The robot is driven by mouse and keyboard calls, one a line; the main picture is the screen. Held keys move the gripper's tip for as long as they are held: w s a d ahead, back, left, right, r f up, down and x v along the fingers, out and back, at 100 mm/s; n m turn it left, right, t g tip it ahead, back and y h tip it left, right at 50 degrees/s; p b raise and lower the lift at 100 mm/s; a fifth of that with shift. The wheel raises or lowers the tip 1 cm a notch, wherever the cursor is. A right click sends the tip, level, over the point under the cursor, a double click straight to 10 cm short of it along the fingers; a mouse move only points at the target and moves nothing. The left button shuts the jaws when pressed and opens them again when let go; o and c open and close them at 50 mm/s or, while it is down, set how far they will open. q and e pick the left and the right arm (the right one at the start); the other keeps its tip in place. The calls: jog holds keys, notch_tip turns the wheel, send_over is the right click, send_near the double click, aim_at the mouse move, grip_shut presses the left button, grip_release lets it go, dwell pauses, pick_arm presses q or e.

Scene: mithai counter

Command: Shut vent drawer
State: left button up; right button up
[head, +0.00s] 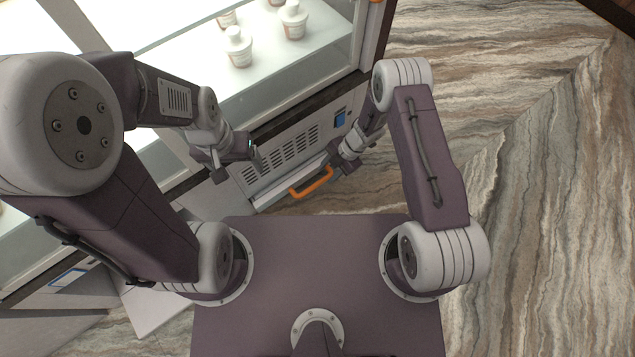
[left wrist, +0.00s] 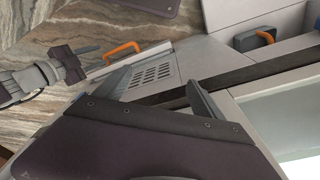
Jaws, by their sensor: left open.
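The vent drawer is a pale grey unit below the glass counter, with a slotted panel (head: 288,150) and an orange handle (head: 312,185) on its outer edge. It appears to stick out from the counter; how far is hard to tell. In the left wrist view, the slotted panel (left wrist: 150,82) and orange handle (left wrist: 122,48) lie beyond my fingers. My left gripper (head: 240,160) is open and empty, near the left end of the panel; its spread fingers show in the left wrist view (left wrist: 160,95). My right gripper (head: 335,163) is near the panel's right end, close to the handle; its jaws are unclear.
The glass counter (head: 300,78) holds several white lidded jars (head: 238,47). A blue switch (head: 340,118) sits right of the slots. The marbled floor (head: 540,150) is clear on the right.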

aim_at(316, 185)
jog(key=b+x, duration=0.5)
jog(key=x, duration=0.3)
jog(key=shift+d+f+b, duration=0.15)
jog(key=shift+f+b, duration=0.05)
jog(key=shift+b, duration=0.2)
jog(key=shift+a+f, duration=0.25)
jog(key=shift+f, duration=0.1)
jog(key=shift+r, duration=0.1)
grip_shut()
dwell(0.4)
